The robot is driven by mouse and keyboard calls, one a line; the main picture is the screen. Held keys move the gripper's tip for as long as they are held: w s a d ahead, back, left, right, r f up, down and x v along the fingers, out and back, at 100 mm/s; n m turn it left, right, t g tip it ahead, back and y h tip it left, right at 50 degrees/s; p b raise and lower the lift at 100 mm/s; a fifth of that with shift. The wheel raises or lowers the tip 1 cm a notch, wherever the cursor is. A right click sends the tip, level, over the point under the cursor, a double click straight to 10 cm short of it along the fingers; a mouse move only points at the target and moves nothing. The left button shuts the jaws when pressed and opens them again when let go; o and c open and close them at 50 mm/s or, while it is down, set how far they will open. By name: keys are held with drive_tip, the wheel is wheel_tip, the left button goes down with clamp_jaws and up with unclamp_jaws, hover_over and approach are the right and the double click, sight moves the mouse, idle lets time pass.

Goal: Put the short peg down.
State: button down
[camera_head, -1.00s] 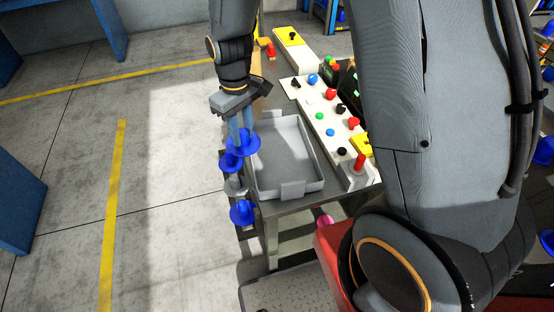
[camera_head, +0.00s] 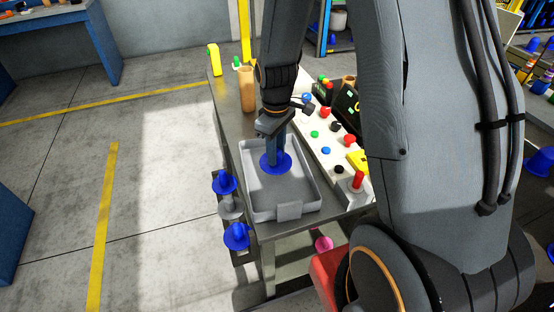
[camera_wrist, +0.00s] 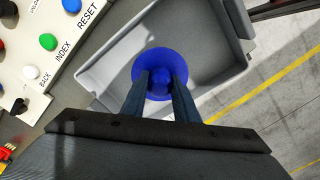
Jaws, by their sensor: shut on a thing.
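The short peg (camera_head: 287,164) is blue, with a wide round flange. It is at my gripper (camera_head: 275,150), which is shut on it. In the wrist view the two fingers of my gripper (camera_wrist: 160,90) stand on either side of the peg's middle, and the blue flange (camera_wrist: 160,58) spreads around them. The peg is over the inside of the grey tray (camera_head: 297,190) on the table. I cannot tell whether its underside touches the tray floor. The fingers hide part of the peg.
Blue pegs (camera_head: 237,235) stand on a rack off the table's left edge. A tan cylinder (camera_head: 247,90) stands behind the tray. The tray's near part is bare.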

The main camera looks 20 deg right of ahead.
drive_tip(key=shift+f, duration=1.7)
drive_tip(key=shift+f, duration=0.15)
drive_tip(key=c, duration=1.4)
unclamp_jaws()
wheel_tip(320, 180, up, 12)
drive_tip(key=shift+r+b, duration=0.1)
drive_tip(key=shift+b, duration=0.8)
drive_tip(key=s+m, duration=0.2)
drive_tip(key=s, duration=0.2)
drive_tip(key=s+m, duration=0.3)
drive_tip(key=s, duration=0.1)
drive_tip(key=s+m, duration=0.2)
drive_tip(key=s, duration=0.3)
drive_tip(key=shift+a+r+m+t, duration=0.15)
drive_tip(key=shift+r+m+t, duration=0.15)
drive_tip(key=shift+m+t, duration=0.1)
